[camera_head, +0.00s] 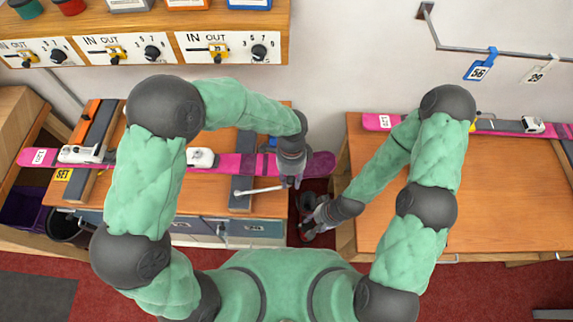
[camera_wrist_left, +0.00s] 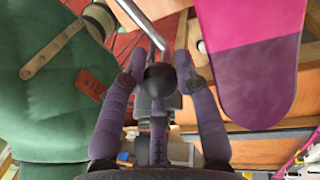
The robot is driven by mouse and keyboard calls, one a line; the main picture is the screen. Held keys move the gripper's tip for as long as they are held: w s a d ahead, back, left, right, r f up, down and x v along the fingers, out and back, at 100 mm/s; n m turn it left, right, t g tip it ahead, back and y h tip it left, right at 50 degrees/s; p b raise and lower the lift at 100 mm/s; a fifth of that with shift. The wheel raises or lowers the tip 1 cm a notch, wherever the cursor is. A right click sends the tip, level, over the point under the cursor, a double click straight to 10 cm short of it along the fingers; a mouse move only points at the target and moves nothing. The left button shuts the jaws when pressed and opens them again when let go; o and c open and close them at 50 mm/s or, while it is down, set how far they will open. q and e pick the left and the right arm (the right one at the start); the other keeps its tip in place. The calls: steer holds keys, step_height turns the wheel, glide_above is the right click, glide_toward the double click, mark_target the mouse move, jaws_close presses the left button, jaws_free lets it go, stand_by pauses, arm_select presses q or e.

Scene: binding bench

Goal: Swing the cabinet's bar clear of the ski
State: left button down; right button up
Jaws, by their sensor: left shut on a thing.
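A pink and purple ski (camera_head: 235,163) lies across the top of the left cabinet (camera_head: 268,207), its tip sticking out past the right edge. The thin metal bar (camera_head: 258,190) runs along the near side of the ski, roughly in line with it and apart from it in the picture. My left gripper (camera_head: 291,180) is at the bar's right end. In the left wrist view its fingers (camera_wrist_left: 160,75) are closed around a dark knob at the end of the bar (camera_wrist_left: 145,25), with the ski (camera_wrist_left: 255,60) to the right. My right gripper (camera_head: 312,228) hangs low between the benches; its fingers are too small to read.
A second bench (camera_head: 480,190) stands at the right with another pink ski (camera_head: 385,122) at its back. A shelf (camera_head: 160,20) with IN/OUT valve panels is behind the left cabinet. A dark bin (camera_head: 312,190) sits in the gap between the benches.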

arm_select(q)
steer(key=shift+s+f+m+y+p, duration=0.1)
steer(key=shift+s+m+y+p, duration=0.35)
steer(key=shift+s+m, duration=1.2)
steer(key=shift+s+n, duration=0.35)
steer(key=shift+s, duration=0.05)
steer(key=c, duration=0.9)
jaws_free()
steer(key=shift+w, duration=0.1)
steer(key=v, duration=1.2)
steer(key=shift+a, duration=0.15)
